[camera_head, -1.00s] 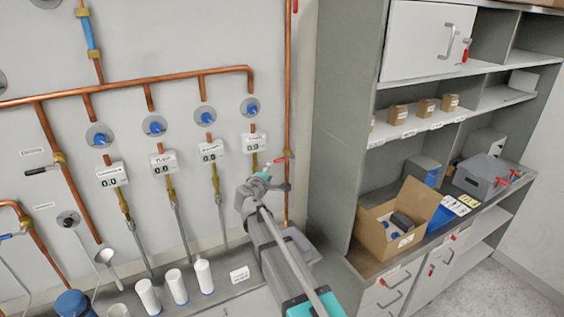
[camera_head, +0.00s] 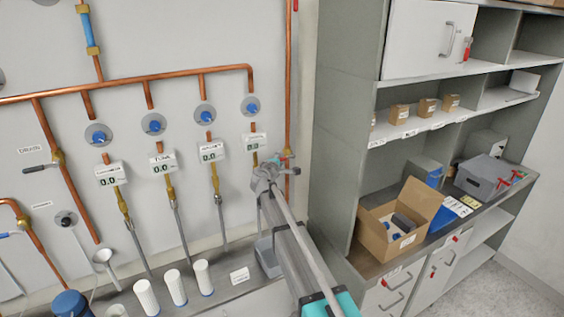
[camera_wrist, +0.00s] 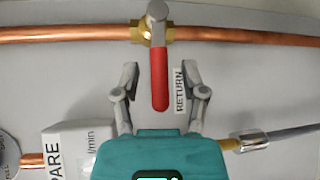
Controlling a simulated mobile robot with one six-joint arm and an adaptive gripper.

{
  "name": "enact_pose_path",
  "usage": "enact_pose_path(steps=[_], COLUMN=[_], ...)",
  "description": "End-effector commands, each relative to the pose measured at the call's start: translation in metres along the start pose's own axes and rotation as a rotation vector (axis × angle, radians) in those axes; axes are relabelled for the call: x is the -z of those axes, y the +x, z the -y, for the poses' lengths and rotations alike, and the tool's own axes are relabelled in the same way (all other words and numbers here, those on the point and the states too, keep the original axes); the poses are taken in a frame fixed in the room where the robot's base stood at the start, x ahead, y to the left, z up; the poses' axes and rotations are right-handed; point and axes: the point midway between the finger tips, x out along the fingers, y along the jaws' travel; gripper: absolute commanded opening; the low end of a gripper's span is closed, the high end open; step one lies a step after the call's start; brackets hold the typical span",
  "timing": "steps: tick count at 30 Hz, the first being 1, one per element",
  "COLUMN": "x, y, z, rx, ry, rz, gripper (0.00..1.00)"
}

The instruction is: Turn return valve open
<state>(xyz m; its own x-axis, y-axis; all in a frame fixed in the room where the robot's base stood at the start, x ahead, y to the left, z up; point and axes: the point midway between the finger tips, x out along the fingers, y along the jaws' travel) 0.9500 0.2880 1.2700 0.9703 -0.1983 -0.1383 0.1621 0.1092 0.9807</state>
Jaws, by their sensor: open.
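The return valve has a brass body (camera_wrist: 176,32) on a copper pipe and a red lever handle (camera_wrist: 159,78) in the wrist view. A label reading RETURN (camera_wrist: 180,90) is on the wall beside the handle. The lever stands at right angles to the pipe. My gripper (camera_wrist: 160,78) is open, with one finger on each side of the red handle; a gap shows on both sides. In the head view my gripper (camera_head: 268,168) is in front of the vertical copper pipe (camera_head: 287,90), and it mostly hides the valve.
A flow meter marked SPARE (camera_wrist: 75,150) is at lower left in the wrist view. In the head view, several gauges such as the leftmost (camera_head: 110,174) line the wall at left. White cylinders (camera_head: 174,286) stand on the ledge below. A grey shelf unit (camera_head: 345,110) stands close at right.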

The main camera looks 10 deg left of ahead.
Motion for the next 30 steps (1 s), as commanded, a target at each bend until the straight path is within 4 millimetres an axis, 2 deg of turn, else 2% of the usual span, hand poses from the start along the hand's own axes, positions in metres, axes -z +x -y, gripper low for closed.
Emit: enact_pose_path(steps=[9,18,24,25,27,30], x=[-0.001,-0.001,-0.001,-0.017,-0.006,-0.002], y=[0.001,0.001,0.001,0.001,0.002,0.001], z=[0.0,0.0,0.0,0.002,0.001,0.001], rx=[0.0,0.0,0.0,0.0,0.0,-0.002], ry=[0.0,0.0,0.0,0.0,0.0,-0.002], rz=[0.0,0.0,0.001,0.002,0.002,0.002], gripper=[0.53,0.0,0.0,0.0,0.0,0.0])
